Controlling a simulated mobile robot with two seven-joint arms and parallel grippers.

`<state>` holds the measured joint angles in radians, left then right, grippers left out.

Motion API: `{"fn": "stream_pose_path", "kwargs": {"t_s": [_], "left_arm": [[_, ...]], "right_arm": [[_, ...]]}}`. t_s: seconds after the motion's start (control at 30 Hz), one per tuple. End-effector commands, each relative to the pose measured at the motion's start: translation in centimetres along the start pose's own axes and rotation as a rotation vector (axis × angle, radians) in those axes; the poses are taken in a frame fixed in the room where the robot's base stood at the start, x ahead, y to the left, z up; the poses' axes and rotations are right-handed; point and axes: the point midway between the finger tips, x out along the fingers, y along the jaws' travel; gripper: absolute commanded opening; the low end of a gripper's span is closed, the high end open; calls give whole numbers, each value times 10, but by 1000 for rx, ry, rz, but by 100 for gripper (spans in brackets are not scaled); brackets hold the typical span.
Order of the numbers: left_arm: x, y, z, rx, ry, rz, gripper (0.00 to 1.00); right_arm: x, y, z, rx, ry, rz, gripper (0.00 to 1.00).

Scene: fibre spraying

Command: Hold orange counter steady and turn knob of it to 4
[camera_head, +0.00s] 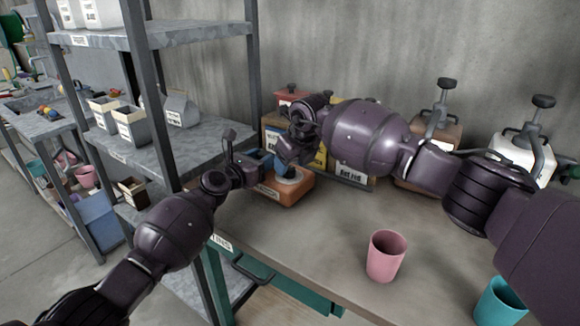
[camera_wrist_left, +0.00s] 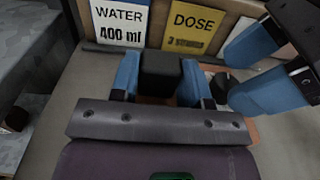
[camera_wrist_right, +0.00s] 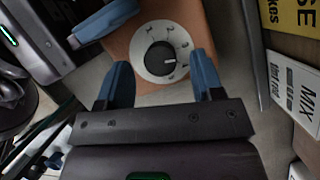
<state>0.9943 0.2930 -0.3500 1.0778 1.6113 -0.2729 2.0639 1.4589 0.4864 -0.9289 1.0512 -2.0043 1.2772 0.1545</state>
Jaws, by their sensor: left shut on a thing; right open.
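The orange counter (camera_head: 292,192) stands on the table in the head view, partly hidden by my grippers. In the right wrist view the orange counter (camera_wrist_right: 118,45) shows a white dial (camera_wrist_right: 148,34) and a black knob (camera_wrist_right: 157,58). The knob's light mark points right; the numeral there is too small to read surely. My left gripper (camera_wrist_left: 160,85) is shut on a black block (camera_wrist_left: 160,72) at the counter's side. My right gripper (camera_wrist_right: 163,82) is open, its blue fingers on either side of the dial's near edge. I cannot tell whether they touch the knob.
A WATER sign (camera_wrist_left: 120,22) and a yellow DOSE sign (camera_wrist_left: 196,25) stand behind the counter. A pink cup (camera_head: 385,256) and a teal cup (camera_head: 499,302) stand at the table's front. Shelves (camera_head: 150,140) rise at the left. Lidded containers (camera_head: 525,150) stand along the back right.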

Motion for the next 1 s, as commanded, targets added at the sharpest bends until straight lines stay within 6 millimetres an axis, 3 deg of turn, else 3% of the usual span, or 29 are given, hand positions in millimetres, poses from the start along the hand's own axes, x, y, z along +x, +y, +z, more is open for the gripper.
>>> {"fn": "stream_pose_path", "kwargs": {"t_s": [0.2, 0.5, 0.83, 1.0], "left_arm": [[0, 0, 0, 0, 0, 0, 0], [0, 0, 0, 0, 0, 0, 0], [0, 0, 0, 0, 0, 0, 0], [0, 0, 0, 0, 0, 0, 0]], "right_arm": [[14, 0, 0, 0, 0, 0, 61], [16, 0, 0, -1, 0, 0, 61], [16, 0, 0, -1, 0, 0, 11], [16, 0, 0, 8, 1, -5, 11]]}}
